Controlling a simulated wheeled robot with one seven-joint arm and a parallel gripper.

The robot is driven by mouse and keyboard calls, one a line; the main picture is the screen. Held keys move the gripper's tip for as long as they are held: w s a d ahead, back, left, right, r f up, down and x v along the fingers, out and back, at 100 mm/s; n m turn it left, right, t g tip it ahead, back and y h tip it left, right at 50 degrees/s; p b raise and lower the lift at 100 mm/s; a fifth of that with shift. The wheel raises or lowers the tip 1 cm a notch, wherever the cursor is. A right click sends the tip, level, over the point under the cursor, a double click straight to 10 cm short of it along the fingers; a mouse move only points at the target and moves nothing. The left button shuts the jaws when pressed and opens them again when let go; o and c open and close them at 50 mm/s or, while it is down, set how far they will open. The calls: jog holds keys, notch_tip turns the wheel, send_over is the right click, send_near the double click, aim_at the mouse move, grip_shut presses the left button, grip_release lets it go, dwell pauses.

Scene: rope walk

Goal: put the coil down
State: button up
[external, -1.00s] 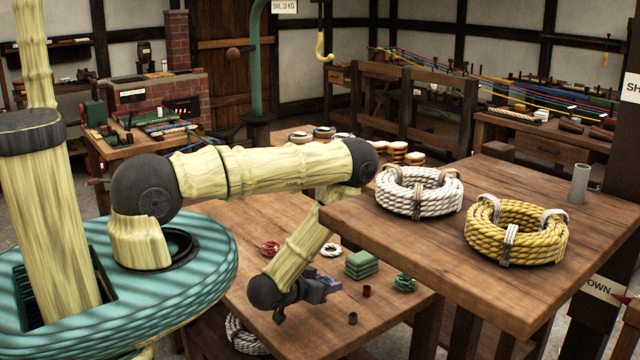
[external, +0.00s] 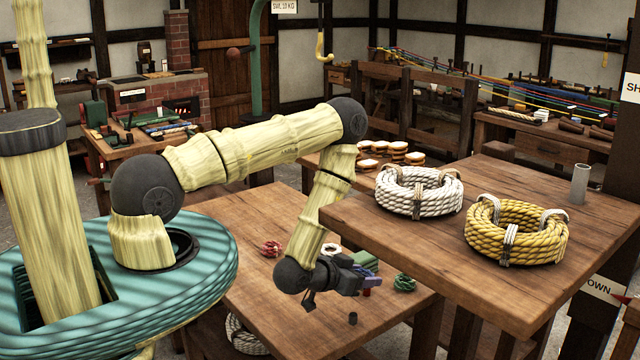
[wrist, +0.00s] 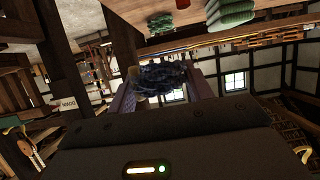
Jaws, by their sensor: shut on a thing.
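My gripper (external: 372,275) is over the lower table (external: 250,215) in the external view, pointing right. In the wrist view a dark blue coil (wrist: 160,76) sits between its two purple fingers (wrist: 160,95), and they are shut on it. The coil is dark and its lower part is hidden by the gripper body. In the external view I cannot make out the coil at the gripper. The wrist view is tilted, with the tabletop along its upper edge.
A red coil (external: 271,248), a white coil (external: 331,249) and a green coil (external: 404,283) lie on the lower table. A green folded stack (external: 368,257) is partly behind my gripper. The higher table (external: 450,260), to the right, holds a white rope coil (external: 418,192) and a yellow one (external: 515,232).

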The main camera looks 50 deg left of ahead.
jog(key=a, duration=0.3)
jog(key=shift+s, duration=0.1)
jog(key=shift+r, duration=0.1)
